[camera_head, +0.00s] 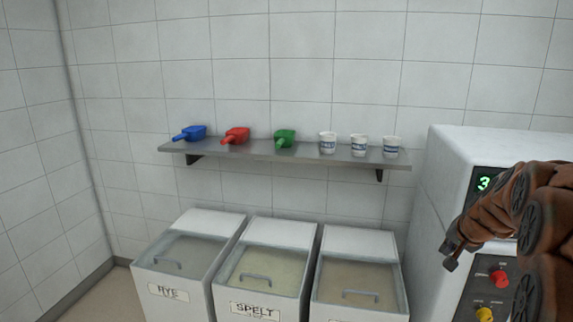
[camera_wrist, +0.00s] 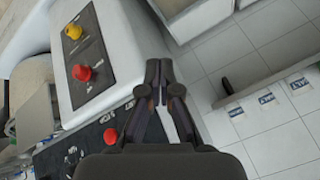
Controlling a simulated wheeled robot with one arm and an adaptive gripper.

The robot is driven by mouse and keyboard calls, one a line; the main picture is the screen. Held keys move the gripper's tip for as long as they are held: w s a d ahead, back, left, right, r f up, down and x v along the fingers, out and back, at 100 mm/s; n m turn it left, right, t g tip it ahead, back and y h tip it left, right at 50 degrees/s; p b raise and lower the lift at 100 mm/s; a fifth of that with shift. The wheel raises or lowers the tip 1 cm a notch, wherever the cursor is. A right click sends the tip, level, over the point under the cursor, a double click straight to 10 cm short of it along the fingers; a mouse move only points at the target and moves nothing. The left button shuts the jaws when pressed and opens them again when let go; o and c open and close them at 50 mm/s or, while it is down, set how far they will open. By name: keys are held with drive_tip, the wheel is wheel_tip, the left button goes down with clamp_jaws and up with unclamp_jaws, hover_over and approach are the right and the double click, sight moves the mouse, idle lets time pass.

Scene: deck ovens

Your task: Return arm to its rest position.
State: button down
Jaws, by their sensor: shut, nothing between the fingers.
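My arm reaches in from the right edge of the head view, in front of the white oven. My gripper (camera_head: 450,257) shows there at the end of the brown arm, beside the oven's control panel. In the wrist view my gripper (camera_wrist: 157,85) is shut with its fingertips together and nothing between them. The fingers are near the oven's white corner in that picture; I cannot tell the exact gap.
The white oven (camera_head: 455,160) has a red knob (camera_head: 499,277) and a yellow knob (camera_head: 484,314). A wall shelf (camera_head: 300,151) holds blue, red and green scoops and three cups. Lidded flour bins (camera_head: 262,233) stand below. Floor shows at the lower left.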

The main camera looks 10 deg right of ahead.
drive_tip(key=s+a+f+n+g+y, duration=0.1)
drive_tip(key=s+a+n+g, duration=0.15)
drive_tip(key=s+a, duration=0.7)
drive_tip(key=s+a+f+n+g+y, duration=0.25)
drive_tip(key=s+a, duration=0.25)
drive_tip(key=a, duration=0.9)
drive_tip(key=s+a+f+n+g+h, duration=0.1)
drive_tip(key=s+a+n+g, duration=0.1)
drive_tip(key=s, duration=0.8)
drive_tip(key=s+a+f+n+g+h, duration=0.1)
drive_tip(key=s+a, duration=0.3)
drive_tip(key=s, duration=0.7)
drive_tip(key=shift+s+f+n+g, duration=0.15)
drive_tip(key=shift+f+n+g, duration=0.25)
drive_tip(key=shift+n, duration=0.5)
idle(2.6)
